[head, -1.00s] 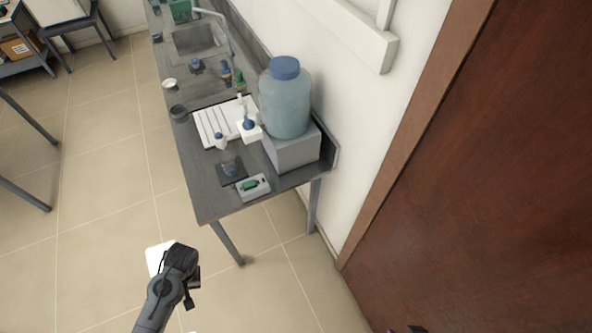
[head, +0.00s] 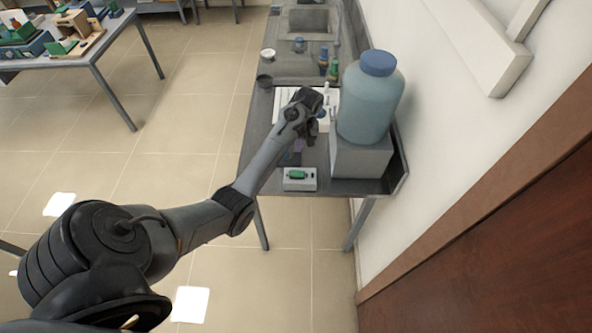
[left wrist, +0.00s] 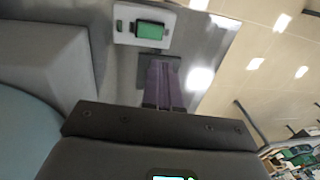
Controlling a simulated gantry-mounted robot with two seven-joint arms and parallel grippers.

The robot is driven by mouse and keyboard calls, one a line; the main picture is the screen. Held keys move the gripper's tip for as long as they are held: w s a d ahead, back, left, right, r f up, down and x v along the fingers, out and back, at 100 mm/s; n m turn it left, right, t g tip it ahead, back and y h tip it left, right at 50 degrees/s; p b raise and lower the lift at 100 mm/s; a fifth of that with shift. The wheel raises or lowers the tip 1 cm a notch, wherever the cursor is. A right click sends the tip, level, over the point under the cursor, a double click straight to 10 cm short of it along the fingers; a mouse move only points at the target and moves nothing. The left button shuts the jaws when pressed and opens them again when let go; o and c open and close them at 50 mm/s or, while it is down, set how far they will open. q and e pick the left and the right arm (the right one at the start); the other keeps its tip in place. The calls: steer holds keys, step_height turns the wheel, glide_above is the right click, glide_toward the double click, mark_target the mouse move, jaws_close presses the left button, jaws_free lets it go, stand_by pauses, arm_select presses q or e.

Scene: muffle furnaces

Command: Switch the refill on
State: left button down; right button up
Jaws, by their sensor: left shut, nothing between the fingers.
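A small white switch box (head: 300,185) with a green rocker (head: 298,174) lies near the front end of the grey bench. It also shows at the top of the left wrist view (left wrist: 122,34), with its green rocker (left wrist: 150,30) and a small dark green spot beside it. My left gripper (head: 298,149) is over the bench just behind the box. In the left wrist view its purplish fingers (left wrist: 163,66) are shut and empty, pointing towards the box, over a dark pad. I cannot tell their height above the bench. My right gripper is not in view.
A large bluish bottle (head: 370,105) with a blue cap stands on a grey block (head: 362,160) right of my left gripper. A white tray (head: 283,100) is partly hidden behind my arm. A sink (head: 308,20) and small bottles are farther back. A wall bounds the bench's right side.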

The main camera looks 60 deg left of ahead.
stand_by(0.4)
arm_select(q)
glide_toward(292, 173)
steer(key=f, duration=0.6)
steer(key=shift+s+a+f+p, duration=0.2)
steer(key=shift+s+f+p, duration=0.1)
steer(key=shift+s+f, duration=0.1)
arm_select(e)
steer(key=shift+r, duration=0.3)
